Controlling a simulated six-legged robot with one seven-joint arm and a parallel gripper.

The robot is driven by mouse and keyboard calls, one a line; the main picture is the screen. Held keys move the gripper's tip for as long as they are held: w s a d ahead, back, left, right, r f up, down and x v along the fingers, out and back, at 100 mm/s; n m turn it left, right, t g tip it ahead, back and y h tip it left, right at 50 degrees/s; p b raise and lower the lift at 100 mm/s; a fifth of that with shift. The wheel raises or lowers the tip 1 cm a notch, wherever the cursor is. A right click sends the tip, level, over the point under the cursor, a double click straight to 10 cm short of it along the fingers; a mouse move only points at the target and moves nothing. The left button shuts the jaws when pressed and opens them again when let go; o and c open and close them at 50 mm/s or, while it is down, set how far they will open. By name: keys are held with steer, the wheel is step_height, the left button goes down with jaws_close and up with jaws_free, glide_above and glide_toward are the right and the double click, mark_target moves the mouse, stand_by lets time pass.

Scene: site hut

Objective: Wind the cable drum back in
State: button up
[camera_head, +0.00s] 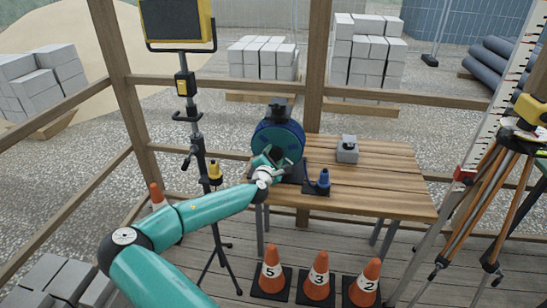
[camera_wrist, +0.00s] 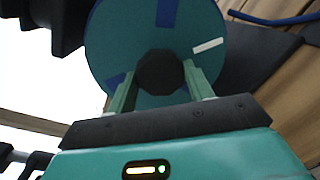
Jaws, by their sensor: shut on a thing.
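The cable drum (camera_head: 279,135) stands at the left end of the wooden table, a blue-green disc on a dark stand. In the wrist view, its round face (camera_wrist: 118,42) fills the upper middle, with blue patches and a white mark. A dark faceted knob (camera_wrist: 160,72) sits on this face. My gripper (camera_head: 275,156) reaches the front of the drum. In the wrist view, my gripper's fingers (camera_wrist: 160,78) are on either side of the knob, shut on it. A length of blue cable (camera_wrist: 272,20) shows at the upper right.
The wooden table (camera_head: 385,188) also holds a blue piece on a dark base (camera_head: 323,180) and a grey box (camera_head: 347,150). A work-light stand (camera_head: 198,145) is left of the drum. Numbered cones (camera_head: 318,277) stand in front; a tripod (camera_head: 500,170) is at right.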

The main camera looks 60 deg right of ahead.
steer(key=shift+n, duration=0.3)
steer(key=o, duration=1.4)
steer(key=v, duration=1.4)
steer(key=shift+f, duration=0.1)
